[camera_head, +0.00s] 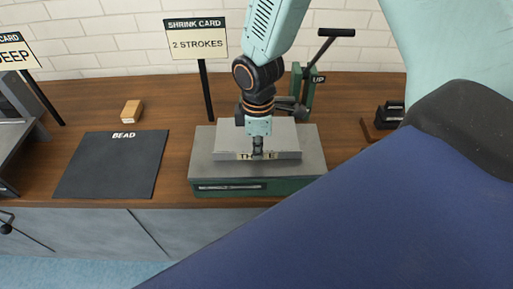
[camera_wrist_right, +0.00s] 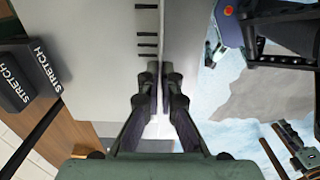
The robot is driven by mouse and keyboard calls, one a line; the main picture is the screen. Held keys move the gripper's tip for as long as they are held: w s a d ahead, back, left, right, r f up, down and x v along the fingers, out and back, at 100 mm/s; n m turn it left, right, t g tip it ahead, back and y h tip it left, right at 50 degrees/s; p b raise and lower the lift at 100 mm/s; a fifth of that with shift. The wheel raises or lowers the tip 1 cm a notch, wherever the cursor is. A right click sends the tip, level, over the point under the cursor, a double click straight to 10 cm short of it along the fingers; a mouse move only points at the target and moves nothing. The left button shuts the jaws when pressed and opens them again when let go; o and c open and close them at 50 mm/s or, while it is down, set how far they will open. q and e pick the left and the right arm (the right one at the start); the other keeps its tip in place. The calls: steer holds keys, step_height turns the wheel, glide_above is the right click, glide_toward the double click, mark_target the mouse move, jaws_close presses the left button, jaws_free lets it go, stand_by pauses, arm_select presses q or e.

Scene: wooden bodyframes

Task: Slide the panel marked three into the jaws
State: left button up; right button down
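The grey panel (camera_head: 275,138) lies flat on top of the green shrinker machine (camera_head: 230,188), near its upright head with the black T-handle (camera_head: 335,33). Its front edge has a pale label reading "TH…E", the middle hidden by my right gripper (camera_head: 257,148). My right gripper points down at the panel's front edge. In the right wrist view my right gripper's fingers (camera_wrist_right: 162,80) are close together, one on each side of the thin edge of the panel (camera_wrist_right: 105,50). The jaws are mostly hidden behind my right arm. My left gripper is not in view.
A dark mat marked "BEAD" (camera_head: 113,165) lies left on the wooden bench, with a small wooden block (camera_head: 132,111) behind it. A "SHRINK CARD" sign (camera_head: 195,37) stands behind the machine. Dark blocks marked "STRETCH" (camera_wrist_right: 30,75) show in the wrist view.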

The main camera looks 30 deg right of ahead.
steer(key=shift+w+d, duration=0.3)
steer(key=shift+w, duration=0.05)
steer(key=shift+w+d, duration=0.15)
steer(key=shift+w, duration=0.15)
steer(key=shift+w+d+p, duration=0.15)
steer(key=shift+w+p, duration=0.1)
steer(key=shift+p, duration=0.05)
steer(key=c, duration=1.4)
jaws_free()
steer(key=shift+c, duration=0.2)
steer(key=o, duration=0.6)
steer(key=shift+r, duration=0.1)
step_height(320, 180, up, 7)
steer(key=p, duration=0.7)
